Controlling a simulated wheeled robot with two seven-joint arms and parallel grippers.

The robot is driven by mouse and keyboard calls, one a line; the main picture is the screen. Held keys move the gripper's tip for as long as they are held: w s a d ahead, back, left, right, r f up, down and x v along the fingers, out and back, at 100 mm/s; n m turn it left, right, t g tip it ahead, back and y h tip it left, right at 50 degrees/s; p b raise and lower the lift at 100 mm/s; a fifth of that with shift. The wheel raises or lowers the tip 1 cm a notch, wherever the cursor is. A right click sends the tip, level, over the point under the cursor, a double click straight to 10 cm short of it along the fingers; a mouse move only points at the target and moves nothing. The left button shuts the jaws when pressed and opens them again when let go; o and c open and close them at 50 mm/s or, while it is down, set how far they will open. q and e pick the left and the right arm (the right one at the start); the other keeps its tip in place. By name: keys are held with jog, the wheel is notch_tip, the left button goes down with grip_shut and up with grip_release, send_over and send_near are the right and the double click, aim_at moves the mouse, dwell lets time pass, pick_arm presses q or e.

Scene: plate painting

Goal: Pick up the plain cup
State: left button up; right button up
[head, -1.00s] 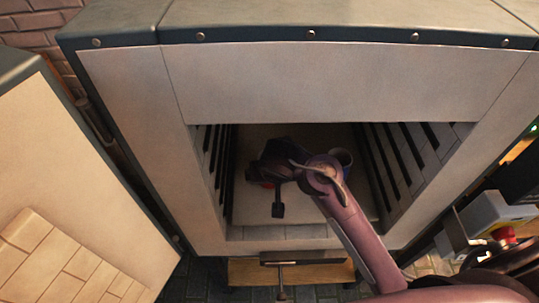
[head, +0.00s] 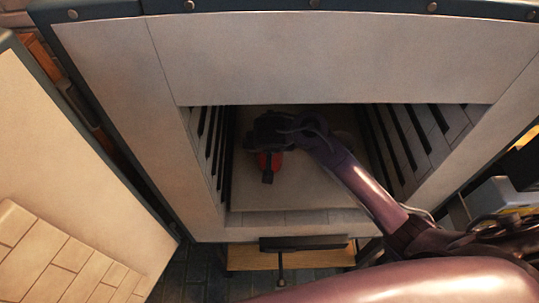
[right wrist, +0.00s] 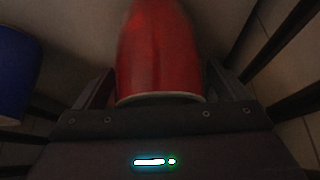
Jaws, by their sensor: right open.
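A red cup (right wrist: 160,50) with a pale rim is between the two fingers of my right gripper in the right wrist view. It looks plain, but the view is dark and slightly blurred. In the head view the red cup (head: 265,158) shows only partly under my right gripper (head: 268,170), inside the kiln chamber. The right gripper is open around the cup; contact cannot be told. A blue cup (right wrist: 15,75) stands at the left edge of the right wrist view; it does not show in the head view. My left gripper is not in view.
The kiln (head: 320,75) has an open front, with dark slotted side walls (head: 405,140) close around my right arm. Its pale floor (head: 300,190) is clear in front of the cup. The open kiln door (head: 75,180) stands at the left.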

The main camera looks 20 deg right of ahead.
jog(key=c, duration=1.2)
jog(key=shift+r, duration=0.2)
